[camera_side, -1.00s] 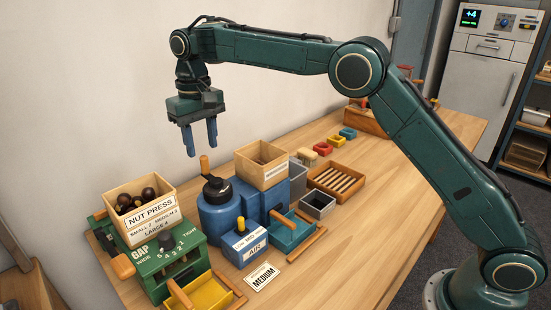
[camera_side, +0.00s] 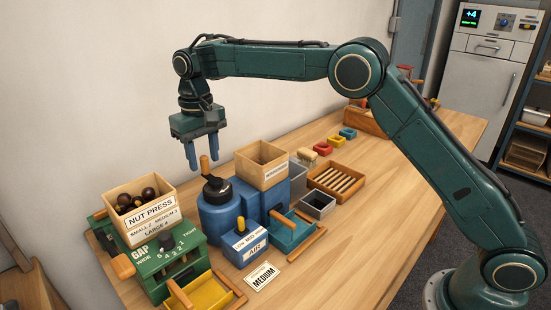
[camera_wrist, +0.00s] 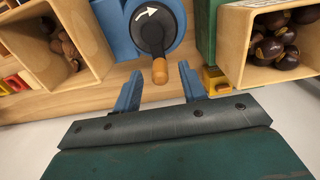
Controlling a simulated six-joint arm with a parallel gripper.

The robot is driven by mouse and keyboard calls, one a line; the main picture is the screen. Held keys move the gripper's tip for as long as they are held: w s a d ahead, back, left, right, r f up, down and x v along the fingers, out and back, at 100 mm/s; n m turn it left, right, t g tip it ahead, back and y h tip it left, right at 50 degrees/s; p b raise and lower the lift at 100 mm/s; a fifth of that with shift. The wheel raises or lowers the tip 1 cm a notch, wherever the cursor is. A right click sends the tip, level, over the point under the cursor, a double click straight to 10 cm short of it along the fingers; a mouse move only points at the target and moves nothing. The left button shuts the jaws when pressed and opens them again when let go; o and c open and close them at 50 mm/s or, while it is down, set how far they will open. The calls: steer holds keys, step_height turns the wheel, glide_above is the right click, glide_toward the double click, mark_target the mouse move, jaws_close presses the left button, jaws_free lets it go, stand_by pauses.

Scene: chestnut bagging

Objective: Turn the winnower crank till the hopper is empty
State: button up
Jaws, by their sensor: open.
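The blue winnower (camera_side: 218,212) stands on the bench with a wooden hopper box (camera_side: 262,166) on top at its right. Its black crank (camera_side: 216,188) has an upright wooden handle (camera_side: 205,165). In the wrist view the crank disc (camera_wrist: 153,28) carries a white curved arrow, and the wooden handle (camera_wrist: 160,71) points toward me. The hopper (camera_wrist: 58,40) there holds several brown chestnuts (camera_wrist: 66,48). My gripper (camera_side: 201,160) is open and empty, close above the handle; in the wrist view its blue fingers (camera_wrist: 160,88) stand either side of the handle's line, apart from it.
The green nut press (camera_side: 172,262), with chestnuts in its wooden box (camera_side: 140,212), stands at the left. A blue drawer (camera_side: 291,232), a yellow tray (camera_side: 205,294) and a slatted wooden tray (camera_side: 337,182) are nearby. The bench's right front is clear.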

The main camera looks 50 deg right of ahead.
steer(key=shift+f, duration=0.35)
steer(key=shift+f, duration=0.35)
steer(key=shift+f, duration=0.3)
